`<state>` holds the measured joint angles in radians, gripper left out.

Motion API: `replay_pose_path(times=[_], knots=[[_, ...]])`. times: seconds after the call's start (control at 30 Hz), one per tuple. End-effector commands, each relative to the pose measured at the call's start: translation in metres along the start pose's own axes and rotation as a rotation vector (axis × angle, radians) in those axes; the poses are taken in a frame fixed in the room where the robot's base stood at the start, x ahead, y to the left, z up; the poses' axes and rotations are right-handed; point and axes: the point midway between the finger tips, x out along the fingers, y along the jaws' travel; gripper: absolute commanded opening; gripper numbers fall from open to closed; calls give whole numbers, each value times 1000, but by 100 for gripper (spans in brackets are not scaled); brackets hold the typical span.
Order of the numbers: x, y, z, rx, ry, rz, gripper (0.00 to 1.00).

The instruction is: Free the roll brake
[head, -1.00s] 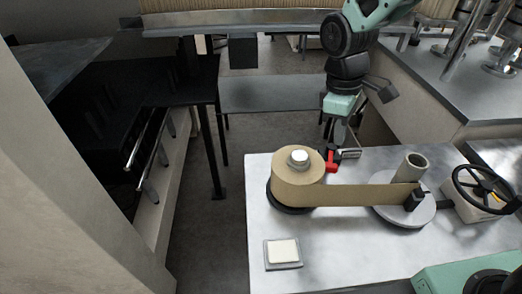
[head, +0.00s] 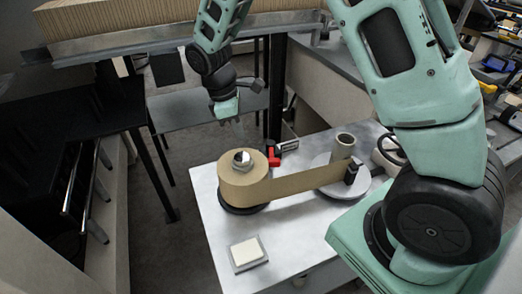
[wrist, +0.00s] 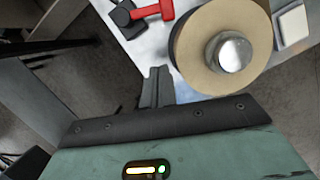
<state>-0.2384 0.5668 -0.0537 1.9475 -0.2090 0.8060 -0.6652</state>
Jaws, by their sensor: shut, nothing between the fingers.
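The brake has a red lever (head: 274,157) and a dark block (head: 288,146) beside it, at the back edge of the table behind the kraft paper roll (head: 238,182). The wrist view shows the red lever (wrist: 153,11) and its dark block (wrist: 124,18) at the top. My gripper (head: 236,128) hangs above and behind the roll in the head view. Its fingers (wrist: 157,72) are shut and empty, with the lever ahead of them and the roll (wrist: 200,55) to their right. They appear apart from both. Whether the brake touches the roll is unclear.
The paper web (head: 295,183) runs right to a round plate (head: 325,172) with an upright grey tube (head: 344,147). A small pale pad (head: 246,252) lies on the metal table (head: 215,240) in front. A dark handwheel (head: 388,148) is partly hidden by my arm.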

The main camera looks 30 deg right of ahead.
Motion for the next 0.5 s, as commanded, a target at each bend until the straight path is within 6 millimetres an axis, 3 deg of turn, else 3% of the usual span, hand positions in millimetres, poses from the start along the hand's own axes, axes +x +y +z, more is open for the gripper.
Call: replay_pose_path(times=[0.4, 0.5], knots=[[83, -2, 2, -1, -6, -5, 0], [85, -1, 17, 2, -2, -2, 0]])
